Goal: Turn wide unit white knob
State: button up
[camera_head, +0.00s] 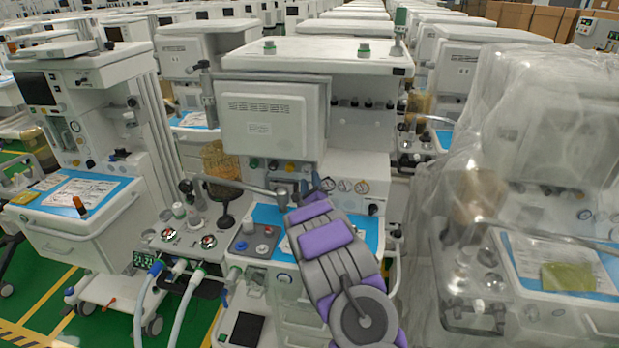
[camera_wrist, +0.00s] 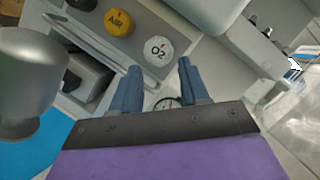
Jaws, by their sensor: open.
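The white knob marked O2 (camera_wrist: 158,48) shows in the wrist view on a grey panel strip, just beyond my fingertips and roughly between them. A yellow knob marked AIR (camera_wrist: 120,22) is to its left. My gripper (camera_wrist: 159,65) is open, with two blue fingers pointing at the panel and nothing between them. In the head view my arm reaches up to the wide unit (camera_head: 268,115) in the middle, and the yellow knob (camera_head: 289,167) shows left of my gripper. The white knob cannot be made out clearly there. I cannot tell the exact gap from fingers to knob.
A metal cylinder (camera_wrist: 28,80) stands close at left in the wrist view. A round gauge (camera_wrist: 167,103) shows between my fingers. A jointed bar (camera_head: 240,186) crosses left of my gripper. A plastic-wrapped unit (camera_head: 540,180) stands right and another cart (camera_head: 90,110) left.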

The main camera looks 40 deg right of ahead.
aim_at(308, 174)
jog(key=w+r, duration=0.1)
jog(key=w+a, duration=0.1)
jog(key=shift+w+r, duration=0.35)
jog(key=shift+w+d+b, duration=0.1)
jog(key=shift+d+b, duration=0.2)
jog(key=shift+d, duration=0.1)
jog(key=shift+d+f, duration=0.25)
jog(key=shift+d, duration=0.8)
jog(key=shift+a+f, duration=0.15)
jog(key=shift+a, duration=0.2)
jog(key=shift+c, duration=1.1)
jog(key=shift+a, duration=0.25)
jog(key=shift+c, duration=0.8)
jog(key=shift+r, duration=0.2)
jog(key=c, duration=0.4)
jog(key=shift+r, duration=0.1)
jog(key=shift+a+r+p, duration=0.1)
jog(key=shift+p, duration=0.35)
